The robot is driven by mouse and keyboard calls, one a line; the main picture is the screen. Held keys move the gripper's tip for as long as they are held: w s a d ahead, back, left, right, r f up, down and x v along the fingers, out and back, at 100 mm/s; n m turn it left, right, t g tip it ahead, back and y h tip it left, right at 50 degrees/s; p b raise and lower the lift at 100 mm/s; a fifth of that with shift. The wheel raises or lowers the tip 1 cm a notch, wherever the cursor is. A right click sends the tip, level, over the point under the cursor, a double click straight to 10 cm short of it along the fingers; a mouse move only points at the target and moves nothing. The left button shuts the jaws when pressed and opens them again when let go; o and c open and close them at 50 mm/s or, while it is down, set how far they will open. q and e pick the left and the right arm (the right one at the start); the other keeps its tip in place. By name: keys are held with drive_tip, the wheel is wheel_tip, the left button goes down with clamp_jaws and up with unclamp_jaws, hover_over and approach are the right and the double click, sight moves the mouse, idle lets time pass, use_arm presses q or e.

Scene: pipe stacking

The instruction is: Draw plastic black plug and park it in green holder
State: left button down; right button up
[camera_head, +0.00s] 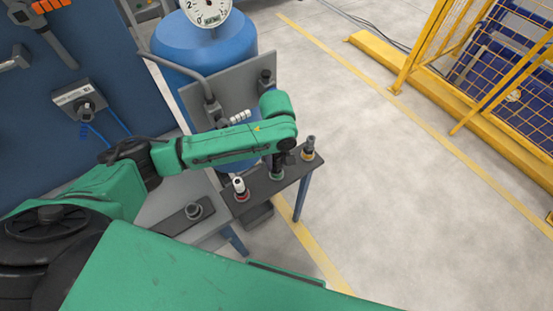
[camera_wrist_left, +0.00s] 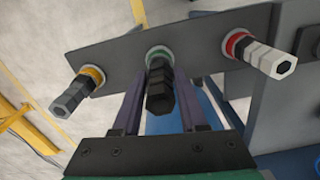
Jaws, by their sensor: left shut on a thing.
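The black plug (camera_wrist_left: 160,98) stands at the green-ringed holder (camera_wrist_left: 158,52), the middle one of three on a dark plate (camera_wrist_left: 118,68). My left gripper (camera_wrist_left: 160,70) has a finger on each side of this plug and is shut on it. In the head view, my left gripper (camera_head: 285,158) is over the green-ringed holder (camera_head: 276,176), and it partly hides the plug. The plug looks in line with the ring; how deep it sits cannot be told. My right gripper is not in view.
A white plug (camera_head: 239,185) stands in the red-ringed holder, and a dark grey plug (camera_head: 309,146) in the yellow-ringed one. A grey panel with fittings (camera_head: 238,95) and a blue tank (camera_head: 200,45) stand behind. Open floor (camera_head: 400,200) lies to the right.

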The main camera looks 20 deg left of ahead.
use_arm(q)
drive_tip(key=shift+f, duration=0.95)
drive_tip(key=shift+c, duration=1.8)
unclamp_jaws()
wheel_tip(320, 180, up, 15)
drive_tip(key=shift+f, duration=0.15)
